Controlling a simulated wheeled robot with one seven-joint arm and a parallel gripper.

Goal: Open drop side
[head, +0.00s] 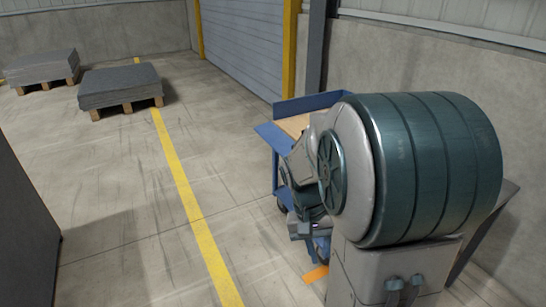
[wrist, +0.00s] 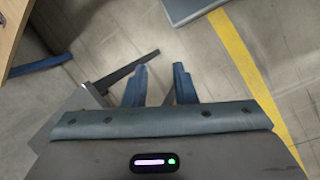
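A blue cart or bench with a wooden top stands behind my arm in the head view; its raised blue rear edge (head: 312,104) and a blue panel at its left (head: 270,135) show. My arm hides most of it, and I cannot tell which part is the drop side or how it is latched. In the wrist view a corner of wooden surface (wrist: 10,25) and a blue bar (wrist: 40,66) show at the left. My gripper (wrist: 161,74) is open, with nothing between its two blue fingers. It hangs low beside the cart in the head view.
A dark bar (wrist: 130,70) lies left of the fingers in the wrist view. Two pallets with grey sheets (head: 120,84) (head: 41,66) stand far left. A yellow floor line (head: 185,190) crosses open concrete. A grey wall (head: 420,70) and a shutter door (head: 243,40) are behind.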

